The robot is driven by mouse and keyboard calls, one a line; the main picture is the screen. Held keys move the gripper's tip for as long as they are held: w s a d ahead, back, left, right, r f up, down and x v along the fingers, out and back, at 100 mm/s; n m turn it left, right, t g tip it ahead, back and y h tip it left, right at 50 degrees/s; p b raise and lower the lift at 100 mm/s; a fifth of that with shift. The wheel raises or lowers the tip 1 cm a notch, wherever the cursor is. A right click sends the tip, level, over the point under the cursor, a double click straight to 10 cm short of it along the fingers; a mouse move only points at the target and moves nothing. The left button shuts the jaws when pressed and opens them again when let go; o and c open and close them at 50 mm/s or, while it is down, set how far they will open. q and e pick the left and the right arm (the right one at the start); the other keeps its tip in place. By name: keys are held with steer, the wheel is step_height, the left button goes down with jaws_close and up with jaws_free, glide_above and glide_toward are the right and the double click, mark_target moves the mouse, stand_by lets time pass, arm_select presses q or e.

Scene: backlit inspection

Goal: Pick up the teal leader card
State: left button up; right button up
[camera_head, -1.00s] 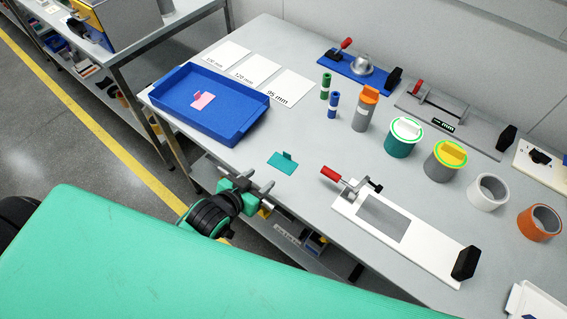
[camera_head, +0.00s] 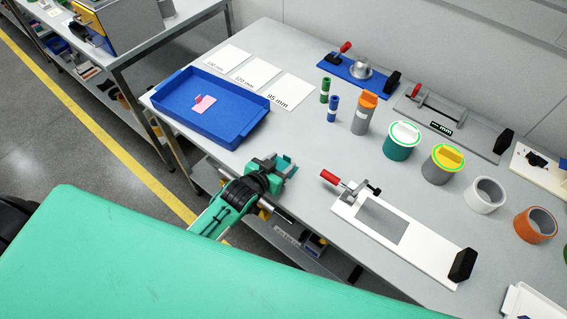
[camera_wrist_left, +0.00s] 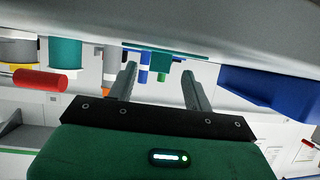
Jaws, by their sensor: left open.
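The teal leader card (camera_head: 289,160) lies on the grey table near its front edge, mostly hidden by my left gripper in the head view. In the left wrist view, which is upside down, the card (camera_wrist_left: 165,50) shows edge-on as a thin teal strip with its tab toward the space between my fingers. My left gripper (camera_head: 277,169) is open and low at the table edge; its two fingers (camera_wrist_left: 159,70) are apart with nothing held. Whether they touch the card cannot be told. My right gripper is not in view.
A blue tray (camera_head: 163,101) with a pink card (camera_head: 204,104) stands to the left. A white fixture with a red handle (camera_head: 345,204) is to the right. Small green and blue cylinders (camera_head: 333,108) and several pots stand farther back.

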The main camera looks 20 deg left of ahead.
mark_target(287, 158)
arm_select(q)
steer(key=shift+x, duration=1.75)
steer(key=shift+c, duration=0.4)
steer(key=c, duration=0.8)
steer(key=shift+r, duration=0.15)
